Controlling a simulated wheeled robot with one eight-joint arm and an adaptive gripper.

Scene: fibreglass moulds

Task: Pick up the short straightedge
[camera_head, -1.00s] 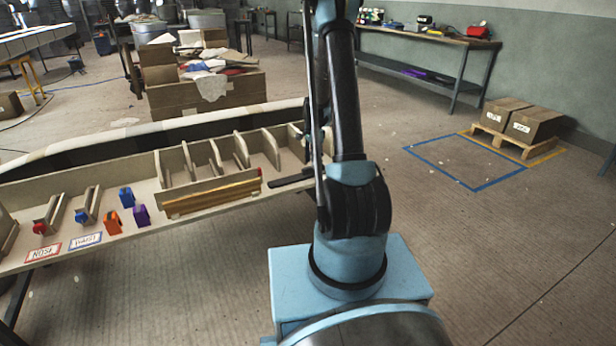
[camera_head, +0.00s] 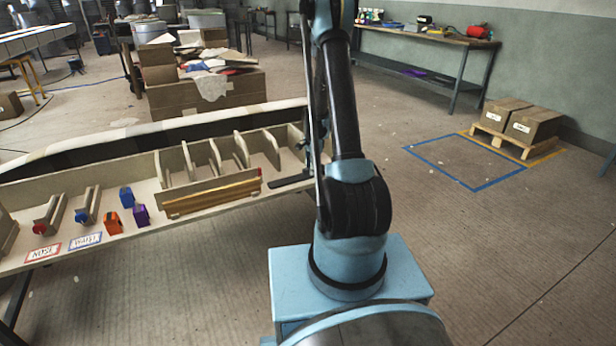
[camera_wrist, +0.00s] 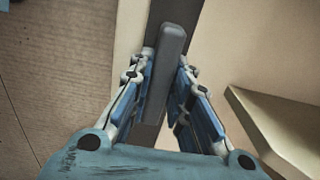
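The short straightedge (camera_head: 290,184) appears to be the dark, flat bar lying at the right end of the bench, partly behind my arm. In the wrist view it shows as a dark grey strip with a raised, round-ended grip bar (camera_wrist: 170,60). My gripper (camera_wrist: 166,72) has its two blue-padded fingers on either side of that bar. The left finger looks very close to it, and a pale gap shows beside the right finger lower down. Whether both pads press on it is not clear. In the head view my arm hides the fingertips.
The bench (camera_head: 158,226) holds upright wooden dividers (camera_head: 203,165), longer yellowish strips (camera_head: 212,195), small blue, orange and purple clamps, and NOSE and WAIST labels. In the wrist view a pale panel edge (camera_wrist: 275,125) stands right of my gripper.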

